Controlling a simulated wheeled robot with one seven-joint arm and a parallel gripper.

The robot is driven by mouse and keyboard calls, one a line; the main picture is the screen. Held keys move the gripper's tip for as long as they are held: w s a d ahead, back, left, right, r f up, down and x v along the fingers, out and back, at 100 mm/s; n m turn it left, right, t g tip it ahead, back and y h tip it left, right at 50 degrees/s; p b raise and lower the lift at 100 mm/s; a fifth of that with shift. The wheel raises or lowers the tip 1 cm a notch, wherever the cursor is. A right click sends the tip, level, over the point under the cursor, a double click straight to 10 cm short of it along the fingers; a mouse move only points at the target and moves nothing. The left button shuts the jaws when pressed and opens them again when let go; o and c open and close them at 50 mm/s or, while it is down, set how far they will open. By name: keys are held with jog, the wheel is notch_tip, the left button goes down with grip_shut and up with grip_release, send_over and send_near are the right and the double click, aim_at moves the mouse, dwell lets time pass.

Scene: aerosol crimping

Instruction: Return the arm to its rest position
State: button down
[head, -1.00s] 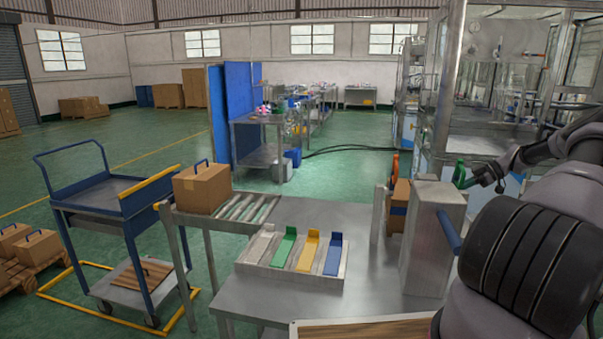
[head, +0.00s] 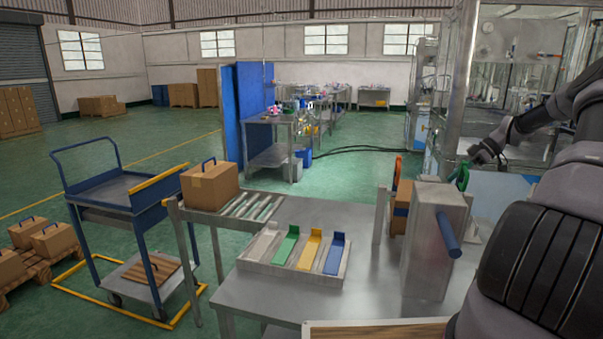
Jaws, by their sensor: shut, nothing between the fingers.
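My arm (head: 545,115) reaches in from the right edge, bent at the elbow, with its far end towards the machine's frame. My gripper (head: 477,157) is small and dark at that end, shut and empty. It is in the air just above and behind the metal box with the blue handle, close to a green handle-like part (head: 461,174). The fingertips are small and partly hard to make out.
The steel table (head: 370,270) holds a tray with coloured slots (head: 262,266), a metal box (head: 422,225) with a blue bar and a roller track with a cardboard box (head: 210,186). A blue cart (head: 115,190) stands left. A glazed machine (head: 460,90) stands behind my arm.

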jog(key=a+r, duration=0.2)
jog(key=s+a+r+m+h, duration=0.1)
jog(key=a+r, duration=0.1)
jog(key=a, duration=0.1)
jog(key=a+r+h, duration=0.1)
jog(key=a+r, duration=0.1)
jog(key=r, duration=0.1)
jog(key=shift+s+a+m+g, duration=0.2)
jog(key=shift+a+m+g, duration=0.1)
jog(key=shift+a+g, duration=0.1)
jog(key=s+a+r+m+t+h, duration=0.1)
jog(key=s+a+r+m+h, duration=0.45)
jog(key=s+a+r, duration=0.75)
jog(key=s+a+r+m+t, duration=0.2)
jog(key=s+m, duration=0.1)
jog(key=s, duration=0.4)
jog(key=s+a+r+m+t, duration=0.2)
jog(key=s+m, duration=0.2)
jog(key=s, duration=0.4)
jog(key=s+a+r+m+t, duration=0.1)
jog(key=s+m, duration=0.3)
jog(key=s, duration=0.4)
jog(key=shift+a+r+t, duration=0.4)
jog(key=shift+a+r, duration=0.3)
jog(key=shift+a, duration=0.05)
